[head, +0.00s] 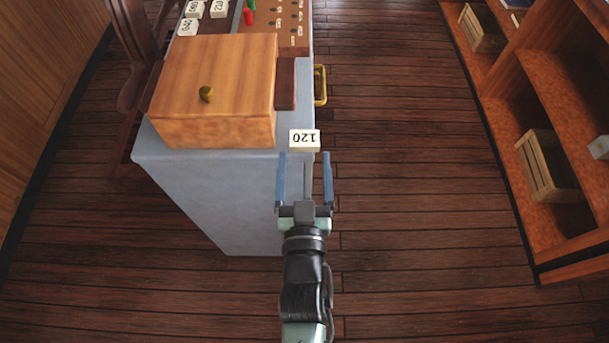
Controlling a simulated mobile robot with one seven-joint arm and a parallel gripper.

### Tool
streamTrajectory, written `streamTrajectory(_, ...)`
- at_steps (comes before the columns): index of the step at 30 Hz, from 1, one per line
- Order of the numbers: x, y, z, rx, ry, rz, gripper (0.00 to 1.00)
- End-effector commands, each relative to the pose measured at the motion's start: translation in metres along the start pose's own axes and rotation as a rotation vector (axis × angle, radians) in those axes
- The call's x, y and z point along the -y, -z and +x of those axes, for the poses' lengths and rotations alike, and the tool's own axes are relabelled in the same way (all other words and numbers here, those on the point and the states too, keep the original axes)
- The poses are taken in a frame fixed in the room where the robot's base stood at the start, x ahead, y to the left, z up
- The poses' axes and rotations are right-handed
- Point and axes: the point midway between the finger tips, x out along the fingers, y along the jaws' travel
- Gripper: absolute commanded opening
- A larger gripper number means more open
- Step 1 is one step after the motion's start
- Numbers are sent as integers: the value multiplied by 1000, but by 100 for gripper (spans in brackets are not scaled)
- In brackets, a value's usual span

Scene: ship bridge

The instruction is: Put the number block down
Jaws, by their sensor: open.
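A white number block (304,139) marked 120, upside down in the picture, rests on the near right corner of the grey-topped cabinet (205,165). My gripper (305,158) is open, with its two blue fingers pointing up the picture toward the block. The fingertips are just short of the block or at its near edge; I cannot tell whether they touch it.
A wooden box (213,90) with a round knob stands on the cabinet left of the block. Several other number blocks (188,26) lie farther back beside a brown panel (290,20). Shelves with crates (546,167) stand at right. Wooden floor lies between.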

Motion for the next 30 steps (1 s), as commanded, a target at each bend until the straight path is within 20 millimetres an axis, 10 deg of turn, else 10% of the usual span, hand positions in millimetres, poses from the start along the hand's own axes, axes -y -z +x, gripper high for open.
streamTrajectory(20, -2, 19, -17, -33, -7, -2, 81)
streamTrajectory(23, -7, 69, 8, -109, -23, -3, 81)
streamTrajectory(30, -17, 279, 50, -401, -59, 4, 81)
